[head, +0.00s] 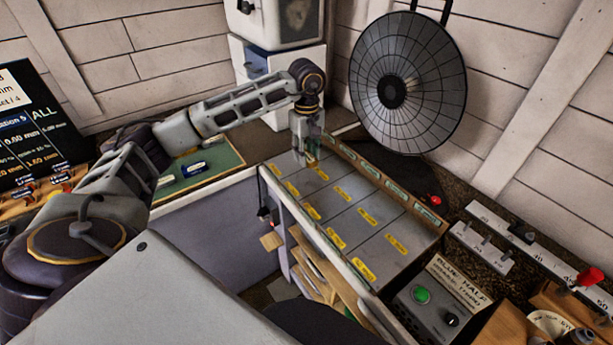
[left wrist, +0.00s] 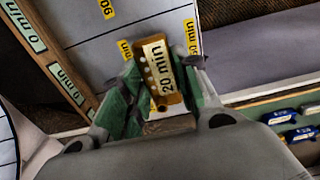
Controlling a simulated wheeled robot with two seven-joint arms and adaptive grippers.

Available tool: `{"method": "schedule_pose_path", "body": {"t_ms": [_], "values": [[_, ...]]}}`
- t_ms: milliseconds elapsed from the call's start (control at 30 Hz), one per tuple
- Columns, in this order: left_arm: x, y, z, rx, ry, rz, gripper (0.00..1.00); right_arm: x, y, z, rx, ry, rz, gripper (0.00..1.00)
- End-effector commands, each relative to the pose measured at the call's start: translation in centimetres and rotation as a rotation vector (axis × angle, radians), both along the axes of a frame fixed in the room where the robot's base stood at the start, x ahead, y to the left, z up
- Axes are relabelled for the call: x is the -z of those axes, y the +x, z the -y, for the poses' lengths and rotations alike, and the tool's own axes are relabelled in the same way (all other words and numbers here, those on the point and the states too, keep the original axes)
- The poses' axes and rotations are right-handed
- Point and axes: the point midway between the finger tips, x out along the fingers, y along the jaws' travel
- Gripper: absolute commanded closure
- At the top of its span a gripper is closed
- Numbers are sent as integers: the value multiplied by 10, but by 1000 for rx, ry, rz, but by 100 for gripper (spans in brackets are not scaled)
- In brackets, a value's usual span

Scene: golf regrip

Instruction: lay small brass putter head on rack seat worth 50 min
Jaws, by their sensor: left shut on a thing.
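My left gripper (head: 309,152) is over the far left corner of the grey rack (head: 322,203), which is divided into several seats with yellow labels. In the left wrist view, its green-padded fingers (left wrist: 152,92) are shut on a small brass head (left wrist: 145,72) bearing a pale tag that reads "20 min". The brass head is between the fingers above the rack; whether it touches the surface I cannot tell. A yellow "20 min" label (left wrist: 191,36) shows beside it. The seat labels are too small to read in the head view. My right gripper is not in view.
A wooden rail with green time labels (left wrist: 67,84) runs along the rack's back edge. A green tray (head: 222,160) with blue pieces is left of the rack. A control box with a green button (head: 422,294) stands at front right. A round dark dish (head: 408,85) hangs behind.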

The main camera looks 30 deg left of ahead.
Motion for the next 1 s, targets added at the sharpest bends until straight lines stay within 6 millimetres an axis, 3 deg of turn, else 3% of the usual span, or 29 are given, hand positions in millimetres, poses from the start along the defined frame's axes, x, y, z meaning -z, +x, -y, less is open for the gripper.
{"method": "schedule_pose_path", "body": {"t_ms": [333, 800, 1000], "values": [[43, 0, 0, 0, 0, -1, 100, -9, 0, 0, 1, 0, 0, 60], [51, 0, 0, 0, 0, 1, 100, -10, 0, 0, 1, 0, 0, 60], [67, -1, 0, 0, -1, -1, 100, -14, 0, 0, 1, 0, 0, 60]]}}
